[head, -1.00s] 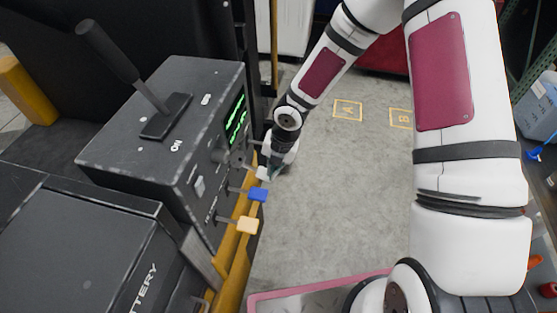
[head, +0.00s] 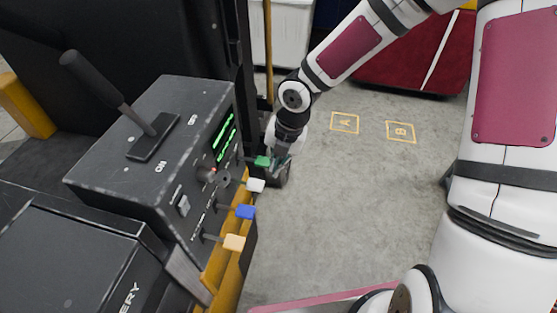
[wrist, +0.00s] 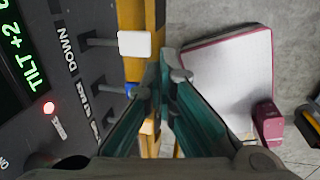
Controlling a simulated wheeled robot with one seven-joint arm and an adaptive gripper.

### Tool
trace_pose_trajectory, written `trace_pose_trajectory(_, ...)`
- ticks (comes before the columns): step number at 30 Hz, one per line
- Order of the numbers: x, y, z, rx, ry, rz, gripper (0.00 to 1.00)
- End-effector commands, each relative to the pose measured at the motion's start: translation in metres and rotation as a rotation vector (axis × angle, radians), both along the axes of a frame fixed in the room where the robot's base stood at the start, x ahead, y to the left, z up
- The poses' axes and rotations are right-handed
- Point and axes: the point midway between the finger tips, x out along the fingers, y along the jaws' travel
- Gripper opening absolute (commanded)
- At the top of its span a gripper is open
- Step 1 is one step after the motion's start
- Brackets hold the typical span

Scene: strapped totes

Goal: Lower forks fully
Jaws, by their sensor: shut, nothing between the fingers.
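A dark control box (head: 150,150) stands at the left of the head view. Its side carries levers with a green knob (head: 263,161), a white knob (head: 256,185), a blue knob (head: 245,211) and a tan knob (head: 234,242). My gripper (head: 281,163) is beside the green and white knobs. In the wrist view its teal fingers (wrist: 165,68) come together at the tips, empty, just right of the white knob (wrist: 135,44). Contact with a knob cannot be told. "DOWN" is printed near the white lever. The display (wrist: 25,75) reads "TILT +2", partly cut off. The forks are not seen.
A yellow rail (head: 222,275) runs below the levers. A dark mast (head: 247,60) stands behind the box. A red cabinet (head: 420,50) and a white bin (head: 283,35) are at the back. Grey floor with squares A (head: 345,122) and B (head: 401,131) is clear.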

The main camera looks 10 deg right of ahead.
Motion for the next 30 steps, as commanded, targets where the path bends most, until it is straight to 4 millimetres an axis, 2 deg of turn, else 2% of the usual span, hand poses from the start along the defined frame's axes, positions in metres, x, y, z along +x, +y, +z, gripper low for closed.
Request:
trace_pose_trajectory(6, -0.0023, -0.0053, 0.0139, 0.0, 0.0, 0.0, 0.0)
trace_pose_trajectory(30, -0.0023, -0.0053, 0.0147, 0.0, 0.0, 0.001, 0.0)
